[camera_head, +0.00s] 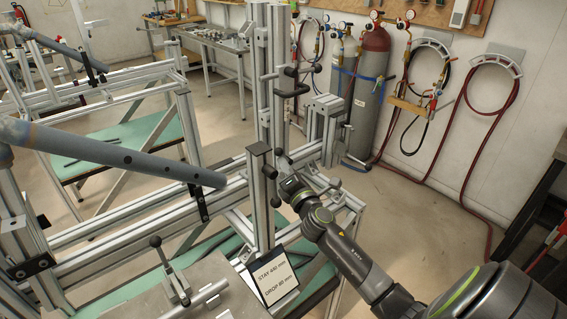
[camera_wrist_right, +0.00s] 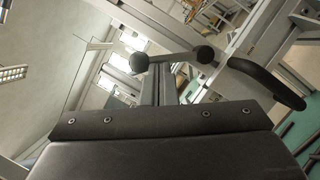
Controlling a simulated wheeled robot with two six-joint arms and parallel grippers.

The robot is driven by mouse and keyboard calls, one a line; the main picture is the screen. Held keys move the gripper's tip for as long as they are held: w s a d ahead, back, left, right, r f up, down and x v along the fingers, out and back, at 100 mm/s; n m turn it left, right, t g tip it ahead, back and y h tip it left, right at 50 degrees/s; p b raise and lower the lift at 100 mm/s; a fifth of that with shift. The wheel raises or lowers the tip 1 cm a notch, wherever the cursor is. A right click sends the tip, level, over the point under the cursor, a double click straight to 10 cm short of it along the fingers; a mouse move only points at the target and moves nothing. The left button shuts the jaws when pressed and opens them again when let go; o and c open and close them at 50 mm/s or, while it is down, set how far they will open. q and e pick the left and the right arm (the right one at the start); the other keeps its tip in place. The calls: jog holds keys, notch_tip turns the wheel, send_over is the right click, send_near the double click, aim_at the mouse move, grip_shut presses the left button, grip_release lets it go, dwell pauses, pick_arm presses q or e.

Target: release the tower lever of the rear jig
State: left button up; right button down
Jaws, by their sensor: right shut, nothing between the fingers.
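The rear jig's aluminium tower (camera_head: 278,75) stands upright in the middle of the head view. A dark clamp lever (camera_head: 291,82) sits on its upper part. Lower down, dark ball-ended parts (camera_head: 280,153) lie close to my right gripper (camera_head: 283,178), which is shut and empty against the tower's side as seen. I cannot tell whether it touches them. The right wrist view shows a bar with two dark ball knobs (camera_wrist_right: 205,54) just beyond my gripper's dark body, and a curved black handle (camera_wrist_right: 265,83) to the right. My fingertips are not clear there. My left gripper is out of view.
A blue-grey tube (camera_head: 120,157) lies over the jig rails at left. A sign (camera_head: 275,277) and a small toggle lever (camera_head: 170,268) are in front. Gas cylinders (camera_head: 370,90) and hoses stand behind by the wall. Floor at right is open.

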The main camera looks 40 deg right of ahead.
jog(key=shift+w+d+r+m+g+h+p, duration=0.15)
jog(key=shift+d+r+m+g+p, duration=0.2)
jog(key=shift+m+p, duration=0.3)
jog(key=shift+s+d+r+m+g+h+p, duration=0.1)
jog(key=shift+d+r+m+p, duration=0.35)
jog(key=shift+m, duration=0.35)
jog(key=shift+w+d+r+m+g+h+p, duration=0.15)
jog(key=shift+d+r+m+g+p, duration=0.2)
jog(key=shift+m+p, duration=0.35)
jog(key=shift+d+r, duration=0.1)
jog(key=shift+d, duration=0.05)
